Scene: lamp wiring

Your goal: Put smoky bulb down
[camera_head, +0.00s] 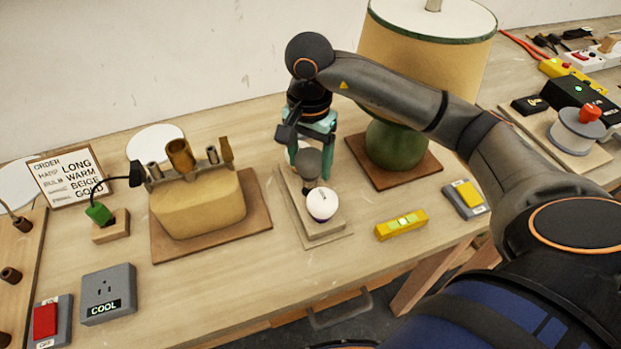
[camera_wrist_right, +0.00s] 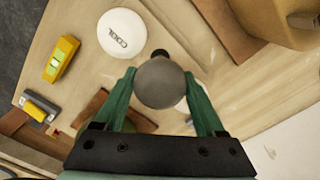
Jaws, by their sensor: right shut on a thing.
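The smoky bulb (camera_head: 309,161) is a dark grey globe with a dark base. My right gripper (camera_head: 312,172) is shut on it, one green finger on each side, above a pale wooden board (camera_head: 332,236). In the right wrist view the bulb (camera_wrist_right: 159,84) sits between the green fingers (camera_wrist_right: 160,92), its dark base pointing away from my wrist. A white bulb (camera_head: 321,204) is just in front of the smoky bulb; in the right wrist view this white bulb (camera_wrist_right: 121,33) reads "COOL". Whether the smoky bulb touches the board, I cannot tell. My left gripper is out of view.
A green lamp with a beige shade (camera_head: 420,55) stands behind right. A yellow level (camera_head: 401,224) and a yellow switch (camera_head: 466,196) lie to the right. A grey "COOL" socket box (camera_head: 107,290) is front left.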

